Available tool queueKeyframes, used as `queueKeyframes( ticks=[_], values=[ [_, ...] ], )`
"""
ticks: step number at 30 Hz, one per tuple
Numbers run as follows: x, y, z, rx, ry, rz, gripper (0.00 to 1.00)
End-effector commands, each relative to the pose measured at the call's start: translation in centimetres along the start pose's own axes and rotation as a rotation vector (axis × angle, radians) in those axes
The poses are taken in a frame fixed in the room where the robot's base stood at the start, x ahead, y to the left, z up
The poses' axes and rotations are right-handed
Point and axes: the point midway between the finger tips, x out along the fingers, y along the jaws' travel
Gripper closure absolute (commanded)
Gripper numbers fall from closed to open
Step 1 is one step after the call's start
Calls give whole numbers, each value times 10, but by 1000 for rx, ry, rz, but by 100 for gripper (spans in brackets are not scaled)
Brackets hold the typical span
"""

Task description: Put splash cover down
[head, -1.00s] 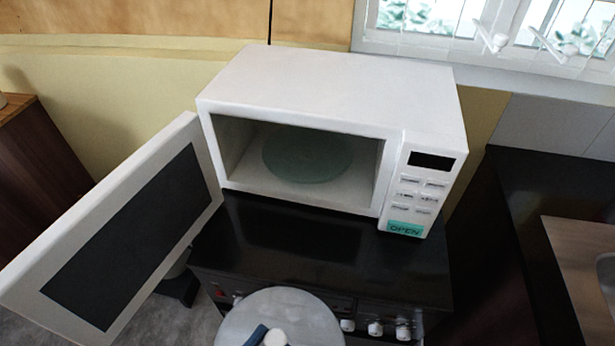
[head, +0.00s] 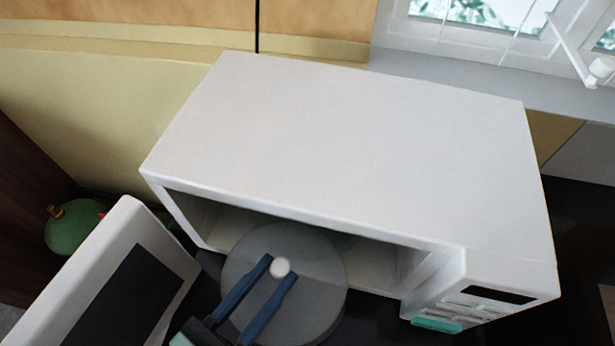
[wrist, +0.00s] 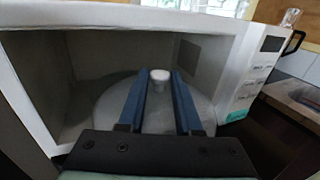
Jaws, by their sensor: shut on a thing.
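The splash cover (head: 318,268) is a round, translucent grey lid with a white knob (head: 281,267) on top. My gripper (head: 282,268) has two blue fingers shut on the knob. The cover is at the microwave's open front, its far part inside the opening and its near part over the dark counter. In the wrist view the cover (wrist: 110,108) shows ahead of the gripper (wrist: 160,78), with the knob between the fingertips. The glass turntable inside the microwave is mostly hidden by the cover and the microwave's top.
The white microwave (head: 345,150) fills the middle. Its door (head: 130,275) stands open at the left, close to my gripper. The control panel (head: 487,300) is at the right of the opening. A green round object (head: 73,228) sits behind the door.

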Motion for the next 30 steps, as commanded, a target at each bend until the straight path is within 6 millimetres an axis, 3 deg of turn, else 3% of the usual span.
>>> queueKeyframes(
  ticks=[12, 18, 24, 30],
  values=[
    [103, 42, 3, 3, -1, -5, 100],
    [143, 59, 2, 3, -1, -3, 100],
    [157, 64, -2, 1, 2, -2, 100],
    [157, 65, -29, -2, 2, 0, 100]
  ],
)
